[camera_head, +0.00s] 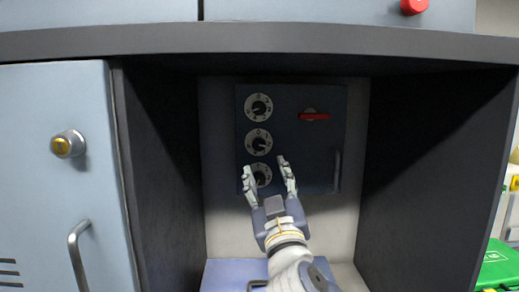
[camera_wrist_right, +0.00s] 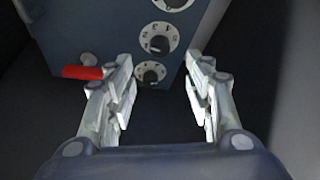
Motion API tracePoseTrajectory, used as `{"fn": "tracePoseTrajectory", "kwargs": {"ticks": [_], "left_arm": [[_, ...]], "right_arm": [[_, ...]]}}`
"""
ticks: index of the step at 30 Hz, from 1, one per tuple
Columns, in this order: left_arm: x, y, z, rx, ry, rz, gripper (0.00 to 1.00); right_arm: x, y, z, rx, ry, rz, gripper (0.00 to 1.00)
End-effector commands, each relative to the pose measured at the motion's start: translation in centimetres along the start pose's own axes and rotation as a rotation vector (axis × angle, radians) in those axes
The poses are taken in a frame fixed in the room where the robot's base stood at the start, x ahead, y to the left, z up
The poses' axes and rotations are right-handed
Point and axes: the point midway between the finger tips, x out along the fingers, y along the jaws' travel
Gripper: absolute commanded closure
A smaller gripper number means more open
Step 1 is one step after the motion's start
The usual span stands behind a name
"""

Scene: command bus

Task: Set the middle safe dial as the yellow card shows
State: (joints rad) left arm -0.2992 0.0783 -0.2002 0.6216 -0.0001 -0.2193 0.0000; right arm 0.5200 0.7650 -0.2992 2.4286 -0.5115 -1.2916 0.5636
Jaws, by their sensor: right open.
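The dark blue safe door (camera_head: 315,160) stands inside a deep cabinet recess and carries three round white dials with black knobs in a column. The middle dial (camera_head: 258,142) is just above my right gripper (camera_head: 265,166); its setting is too small to read surely. The bottom dial (camera_head: 261,175) is partly covered by the fingers. My right gripper is open and empty, fingers pointing up towards the safe. In the right wrist view the safe appears upside down, with the middle dial (camera_wrist_right: 158,40) beyond the gap between the fingers (camera_wrist_right: 164,85). I see no yellow card. My left gripper is not in view.
The top dial (camera_head: 258,107) and a red handle (camera_head: 314,117) share the safe door, with a grey vertical handle (camera_head: 337,170) lower right. Dark recess walls (camera_head: 435,165) stand on both sides. A cabinet door (camera_head: 60,200) is at left, a green case (camera_head: 497,265) at right.

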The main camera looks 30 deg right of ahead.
Motion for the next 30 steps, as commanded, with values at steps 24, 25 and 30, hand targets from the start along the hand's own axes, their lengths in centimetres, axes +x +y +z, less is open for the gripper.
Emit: {"fn": "tracePoseTrajectory", "kwargs": {"ticks": [24,25,30], "left_arm": [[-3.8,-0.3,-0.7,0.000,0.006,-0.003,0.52],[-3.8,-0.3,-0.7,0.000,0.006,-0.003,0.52],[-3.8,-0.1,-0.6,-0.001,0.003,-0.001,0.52]], "right_arm": [[9.5,0.0,0.1,-0.001,-0.003,0.000,0.52],[9.5,0.0,0.1,-0.001,-0.003,0.000,0.52],[9.5,0.0,0.1,-0.001,-0.003,0.000,0.61]]}}
